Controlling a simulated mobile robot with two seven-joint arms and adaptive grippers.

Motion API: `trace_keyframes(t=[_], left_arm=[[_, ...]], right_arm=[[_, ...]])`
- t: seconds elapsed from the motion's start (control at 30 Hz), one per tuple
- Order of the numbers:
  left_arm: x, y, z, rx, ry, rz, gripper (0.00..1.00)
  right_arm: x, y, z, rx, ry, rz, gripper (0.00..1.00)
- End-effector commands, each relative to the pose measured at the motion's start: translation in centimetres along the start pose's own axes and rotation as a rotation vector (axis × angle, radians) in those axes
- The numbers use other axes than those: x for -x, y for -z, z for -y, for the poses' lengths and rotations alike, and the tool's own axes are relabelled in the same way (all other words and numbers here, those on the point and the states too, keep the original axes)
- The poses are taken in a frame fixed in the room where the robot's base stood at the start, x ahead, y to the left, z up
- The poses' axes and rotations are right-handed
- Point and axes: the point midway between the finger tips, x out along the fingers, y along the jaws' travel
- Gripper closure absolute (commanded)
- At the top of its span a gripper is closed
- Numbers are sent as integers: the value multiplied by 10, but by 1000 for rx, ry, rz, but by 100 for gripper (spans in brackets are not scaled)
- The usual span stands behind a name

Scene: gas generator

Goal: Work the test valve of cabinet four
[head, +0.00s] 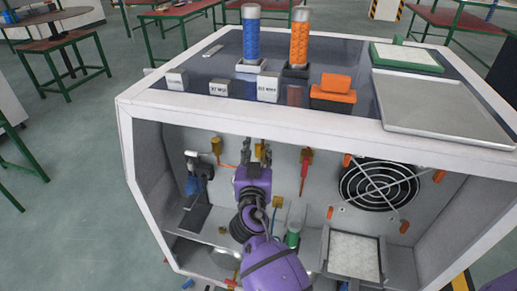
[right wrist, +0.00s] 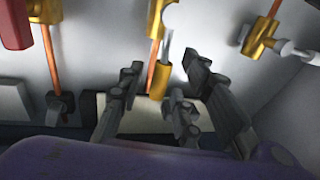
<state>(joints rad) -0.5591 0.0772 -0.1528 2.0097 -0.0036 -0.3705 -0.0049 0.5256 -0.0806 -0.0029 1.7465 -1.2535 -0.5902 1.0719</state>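The cabinet (head: 140,108) is open at the front, and my right arm reaches into it. My right gripper (head: 256,150) is near the back wall, in front of a brass valve fitting (head: 259,146) that it partly covers. In the right wrist view my right gripper (right wrist: 163,78) has its fingers spread. The brass fitting (right wrist: 158,80) on a copper pipe shows between them, beyond the fingertips, with a thin pale stem; I cannot tell if they touch. No label shows which fitting is the test valve. My left gripper is not in view.
Another brass fitting (head: 216,146) is on the left, and a red-handled valve (head: 307,157) on the right. A fan grille (head: 380,187) fills the right back wall. The top carries blue (head: 251,40) and orange (head: 299,42) cylinders and a metal tray (head: 440,105).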

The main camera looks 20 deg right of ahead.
Motion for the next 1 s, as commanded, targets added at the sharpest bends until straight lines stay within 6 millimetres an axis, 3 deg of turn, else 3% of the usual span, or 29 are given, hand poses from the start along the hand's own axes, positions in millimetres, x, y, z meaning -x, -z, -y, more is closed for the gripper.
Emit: trace_keyframes(t=[0.37,0.63,1.0], left_arm=[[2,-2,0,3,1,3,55],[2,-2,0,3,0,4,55],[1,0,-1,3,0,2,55]], right_arm=[[-9,-1,0,1,0,1,67],[-8,-1,0,0,0,1,100],[-8,-1,0,2,0,2,100]])
